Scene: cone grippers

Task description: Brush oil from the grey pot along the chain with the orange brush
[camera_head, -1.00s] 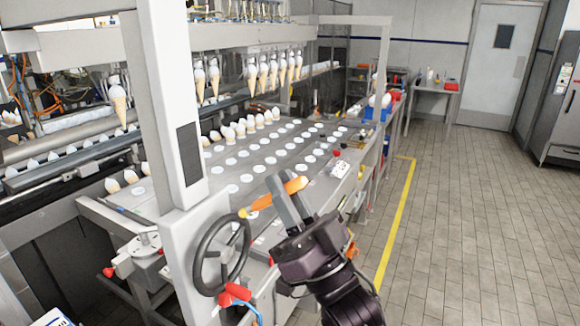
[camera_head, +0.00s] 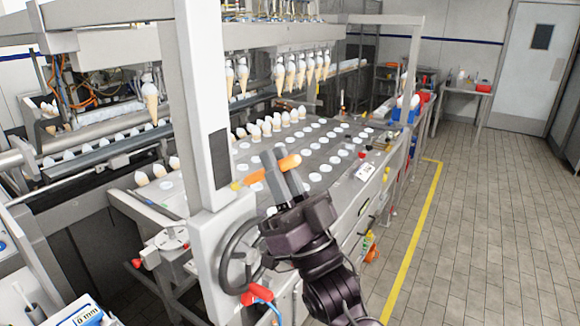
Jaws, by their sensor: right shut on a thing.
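My right gripper (camera_head: 278,170) is shut on the orange brush (camera_head: 254,176), whose handle passes crosswise between the fingers. The brush appears in front of the machine's slotted plate in the picture, apart from the handwheel. A small pot-like thing with a thin upright stick (camera_head: 27,303) shows at the lower left; I cannot tell whether it is the grey pot. I cannot make out the chain. My left gripper is not in view.
A white machine post (camera_head: 203,95) and a dark handwheel (camera_head: 233,262) stand just left of my right arm. Rows of cones (camera_head: 290,118) sit on the machine. A display box (camera_head: 88,315) is at the lower left. Tiled floor (camera_head: 485,230) on the right is clear.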

